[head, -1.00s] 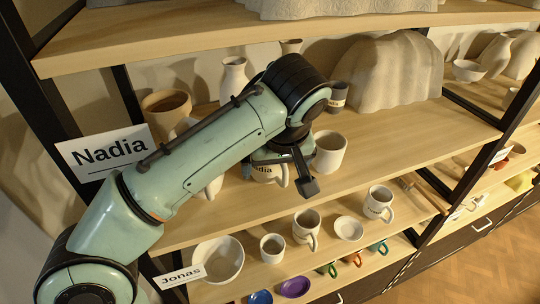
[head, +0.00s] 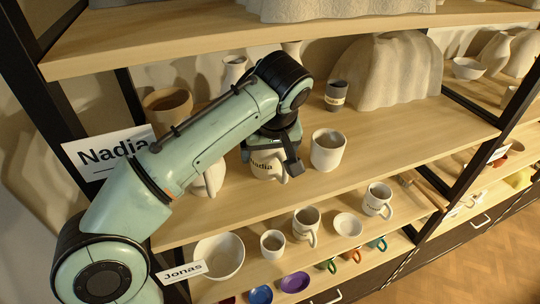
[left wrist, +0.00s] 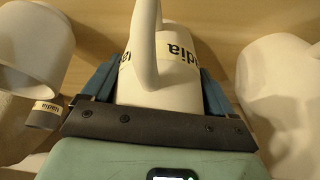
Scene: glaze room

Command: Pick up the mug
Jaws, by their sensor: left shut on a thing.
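The white mug (head: 268,166), with a "Nadia" band, is on or just above the middle shelf in the head view; I cannot tell whether its base touches the wood. My left gripper (head: 275,146) is around it from above and behind, and hides its upper part. In the left wrist view the gripper (left wrist: 158,90) is shut on the mug (left wrist: 160,98), with blue finger pads at both sides of its body. The mug's handle rises toward the top of that view. My right gripper is not in view.
A plain white cup (head: 328,151) stands close right of the mug. A dark labelled cup (head: 337,95) and a lumpy grey piece (head: 388,72) stand behind. The lower shelf holds a bowl (head: 219,257) and several mugs. The middle shelf is bare toward the right.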

